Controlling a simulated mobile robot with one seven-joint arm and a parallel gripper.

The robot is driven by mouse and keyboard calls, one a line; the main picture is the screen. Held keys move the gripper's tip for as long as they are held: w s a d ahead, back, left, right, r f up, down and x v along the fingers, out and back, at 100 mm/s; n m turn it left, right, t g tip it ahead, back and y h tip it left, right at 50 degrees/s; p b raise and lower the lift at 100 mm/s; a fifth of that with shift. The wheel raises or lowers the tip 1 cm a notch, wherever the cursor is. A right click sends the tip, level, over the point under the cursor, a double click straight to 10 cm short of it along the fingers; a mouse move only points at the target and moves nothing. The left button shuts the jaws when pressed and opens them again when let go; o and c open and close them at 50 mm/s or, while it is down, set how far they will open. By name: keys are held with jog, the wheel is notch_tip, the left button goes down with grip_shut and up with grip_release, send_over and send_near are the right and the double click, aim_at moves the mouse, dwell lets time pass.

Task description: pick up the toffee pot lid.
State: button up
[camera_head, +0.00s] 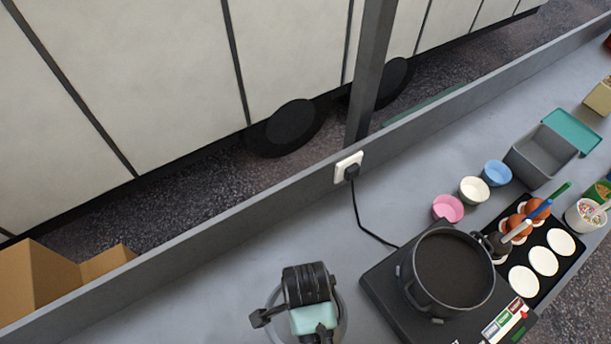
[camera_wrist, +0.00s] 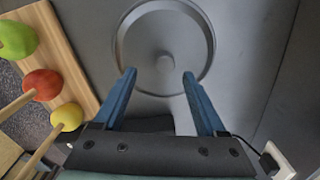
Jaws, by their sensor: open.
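The toffee pot lid (camera_wrist: 140,42) is a round grey metal disc with a raised rim and a small knob (camera_wrist: 166,62) at its middle. It lies flat on the grey counter in the wrist view. My gripper (camera_wrist: 158,74) is open, its two blue fingers apart and pointing at the lid, with the knob between their tips in the picture. I cannot tell the height left between them. In the head view my wrist hides most of the lid. The dark toffee pot (camera_head: 452,268), uncovered and filled with brown toffee, stands to the right.
The pot sits on a black hotplate (camera_head: 385,285) with a cable to a wall socket (camera_head: 348,167). Pink (camera_head: 448,208), cream and blue cups stand behind it. A wooden board (camera_wrist: 62,50) with apples on sticks lies left of the lid in the wrist view. A cardboard box (camera_head: 40,275) is far left.

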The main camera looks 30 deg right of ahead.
jog(key=shift+w+d+f+p, duration=0.1)
jog(key=shift+f+p, duration=0.1)
jog(key=shift+f, duration=0.65)
jog(key=shift+w+d+f+p, duration=0.1)
jog(key=shift+w+f+p, duration=0.05)
jog(key=shift+f, duration=0.75)
jog(key=shift+w+f+p, duration=0.1)
jog(key=shift+f+p, duration=0.1)
jog(key=shift+f, duration=0.65)
grip_shut()
